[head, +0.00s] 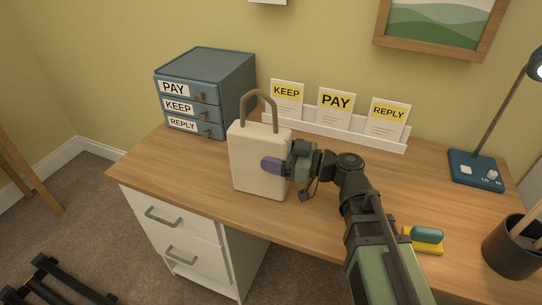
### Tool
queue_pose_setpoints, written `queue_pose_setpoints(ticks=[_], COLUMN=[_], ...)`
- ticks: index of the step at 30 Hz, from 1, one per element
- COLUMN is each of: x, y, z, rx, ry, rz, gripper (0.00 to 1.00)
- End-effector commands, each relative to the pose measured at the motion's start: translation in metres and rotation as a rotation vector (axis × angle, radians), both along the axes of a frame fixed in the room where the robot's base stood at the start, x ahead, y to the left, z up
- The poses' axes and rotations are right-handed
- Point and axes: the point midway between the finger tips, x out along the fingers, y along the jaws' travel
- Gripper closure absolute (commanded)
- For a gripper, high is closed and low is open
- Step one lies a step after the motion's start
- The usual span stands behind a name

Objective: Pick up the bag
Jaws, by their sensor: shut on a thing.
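The cream bag (248,160) with a brown looped handle stands upright at the left-middle of the desk in the head view. My gripper (275,166) reaches in from the right and is shut on the bag's right side. I cannot tell whether the bag's base touches the desk.
The wooden desk (228,209) holds a blue drawer box (232,80) behind the bag, a white card rack (335,131) at the back, a lamp (477,170), a yellow-and-teal item (427,236) and a dark cup (512,247). The desk's front left is clear.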

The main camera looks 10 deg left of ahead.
Motion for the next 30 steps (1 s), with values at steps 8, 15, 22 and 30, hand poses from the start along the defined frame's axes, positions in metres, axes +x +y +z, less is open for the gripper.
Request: queue_pose_setpoints(ticks=[8, 15, 22, 30], x=[0.000, 0.000, 0.000, 0.000], y=[0.000, 0.000, 0.000, 0.000], z=[0.053, 0.143, 0.194, 0.196], rx=[0.001, 0.001, 0.001, 0.001], ry=[0.000, 0.000, 0.000, 0.000], rz=[0.000, 0.000, 0.000, 0.000], gripper=[0.69, 0.69, 0.69, 0.69])
